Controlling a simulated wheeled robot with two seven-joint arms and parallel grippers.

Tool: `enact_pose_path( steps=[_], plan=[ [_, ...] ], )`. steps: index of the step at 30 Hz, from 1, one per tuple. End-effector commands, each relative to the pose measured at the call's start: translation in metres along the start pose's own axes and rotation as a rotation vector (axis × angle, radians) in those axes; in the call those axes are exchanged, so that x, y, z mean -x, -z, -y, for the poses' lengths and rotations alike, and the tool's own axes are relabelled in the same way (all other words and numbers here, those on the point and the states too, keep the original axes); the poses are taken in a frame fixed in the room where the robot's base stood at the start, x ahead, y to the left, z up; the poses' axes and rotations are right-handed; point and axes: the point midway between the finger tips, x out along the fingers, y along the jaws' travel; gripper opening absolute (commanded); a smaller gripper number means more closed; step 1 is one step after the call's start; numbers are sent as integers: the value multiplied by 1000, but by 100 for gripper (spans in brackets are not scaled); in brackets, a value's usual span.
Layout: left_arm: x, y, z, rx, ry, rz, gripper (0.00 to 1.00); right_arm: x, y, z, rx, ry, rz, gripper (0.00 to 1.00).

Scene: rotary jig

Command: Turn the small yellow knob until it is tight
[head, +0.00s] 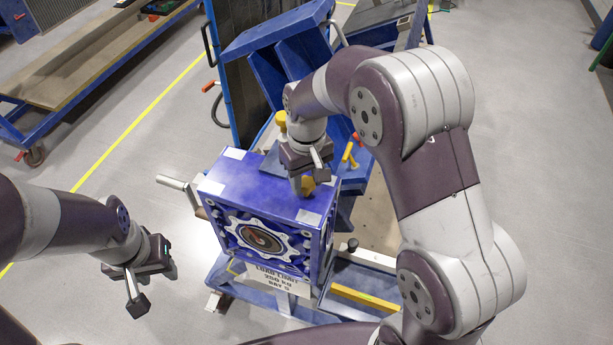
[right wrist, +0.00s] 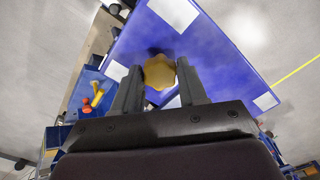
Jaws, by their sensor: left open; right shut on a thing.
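The small yellow knob (right wrist: 159,73) is lobed and sits on the top of the blue jig box (right wrist: 214,52). In the right wrist view it lies between the two fingers of my right gripper (right wrist: 158,84), which is shut on it.
A grey crank handle (head: 176,184) sticks out from the box's left side. A yellow-handled lever (head: 348,153) and a blue frame (head: 272,55) stand behind the box. A black-knobbed lever (head: 352,244) is at its right. A blue cart (head: 85,65) stands far left.

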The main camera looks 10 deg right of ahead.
Motion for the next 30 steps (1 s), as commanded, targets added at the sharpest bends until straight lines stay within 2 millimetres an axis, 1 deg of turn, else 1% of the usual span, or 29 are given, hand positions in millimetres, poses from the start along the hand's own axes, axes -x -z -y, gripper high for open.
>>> enact_pose_path(
  steps=[1,2,3,4,14,17,18,19,20,22,24,27,30],
  plan=[
    [0,0,0,0,0,0,43,0,0,0,1,0,-2,11],
    [0,0,0,0,0,0,43,0,0,0,1,0,-2,45],
    [0,0,0,0,0,0,43,0,0,0,1,0,-2,58],
    [0,0,0,0,0,0,43,0,0,0,1,0,-2,67],
    [-2,0,0,0,0,0,43,3,1,0,2,0,-3,67],
    [-10,-1,0,0,0,0,43,17,2,0,2,-1,-8,67],
    [-12,-2,0,0,0,0,43,26,1,0,2,-1,-8,67],
    [0,0,0,0,0,1,43,43,1,0,2,0,-7,67],
    [6,0,0,0,0,1,43,53,1,0,2,0,-5,67],
    [29,3,0,0,0,0,43,82,1,0,2,0,-3,67],
    [46,6,0,0,0,-1,43,99,0,0,2,0,-1,67],
    [62,8,0,0,0,-1,43,118,0,0,2,0,-1,67],
    [70,8,0,0,0,0,43,127,0,0,2,0,-1,67]
  ],
)
